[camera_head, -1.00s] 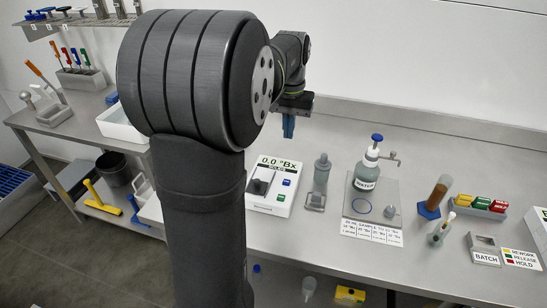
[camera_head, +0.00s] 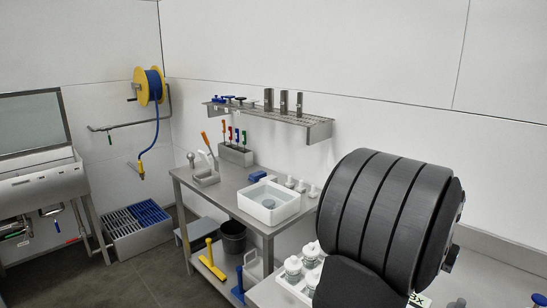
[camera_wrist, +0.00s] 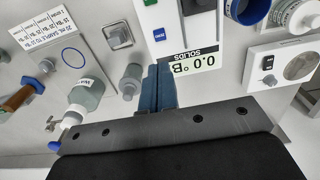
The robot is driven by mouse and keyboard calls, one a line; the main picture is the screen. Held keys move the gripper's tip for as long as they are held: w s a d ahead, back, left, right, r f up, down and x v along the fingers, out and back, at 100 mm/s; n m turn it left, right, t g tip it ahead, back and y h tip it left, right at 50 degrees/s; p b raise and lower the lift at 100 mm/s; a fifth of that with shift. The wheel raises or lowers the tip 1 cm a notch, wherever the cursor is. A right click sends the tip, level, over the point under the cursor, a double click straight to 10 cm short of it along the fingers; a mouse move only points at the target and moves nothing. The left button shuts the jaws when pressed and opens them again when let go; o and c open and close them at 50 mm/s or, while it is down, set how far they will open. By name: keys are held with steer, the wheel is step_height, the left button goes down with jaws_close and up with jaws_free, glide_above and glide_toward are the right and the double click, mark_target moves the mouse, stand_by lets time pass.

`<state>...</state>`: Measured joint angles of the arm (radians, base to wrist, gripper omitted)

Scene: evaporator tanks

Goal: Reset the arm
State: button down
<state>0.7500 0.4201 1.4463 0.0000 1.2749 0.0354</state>
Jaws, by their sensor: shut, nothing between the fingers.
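My gripper (camera_wrist: 160,88) shows in the wrist view as two blue fingers side by side, shut and empty, above the steel bench (camera_wrist: 105,15). The white meter reading 0.0 (camera_wrist: 193,57) lies just right of the fingertips in that view. A grey bottle (camera_wrist: 132,78) is just left of the fingers, and a labelled squeeze bottle (camera_wrist: 85,98) is further left. In the head view, a large dark joint of my arm fills the lower right and my gripper is out of sight.
In the head view, a side table holds a white tub (camera_head: 268,215) and a tool rack (camera_head: 234,155). A wall shelf (camera_head: 270,113) hangs above. White-capped bottles (camera_head: 293,268) stand beside my arm. A hose reel (camera_head: 150,86) and a blue-and-grey crate (camera_head: 137,232) are at left.

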steer(key=shift+m+t, duration=0.3)
steer(key=shift+m, duration=0.2)
steer(key=r, duration=0.4)
steer(key=shift+w+a, duration=0.1)
steer(key=shift+a, duration=0.2)
steer(key=shift+r, duration=0.1)
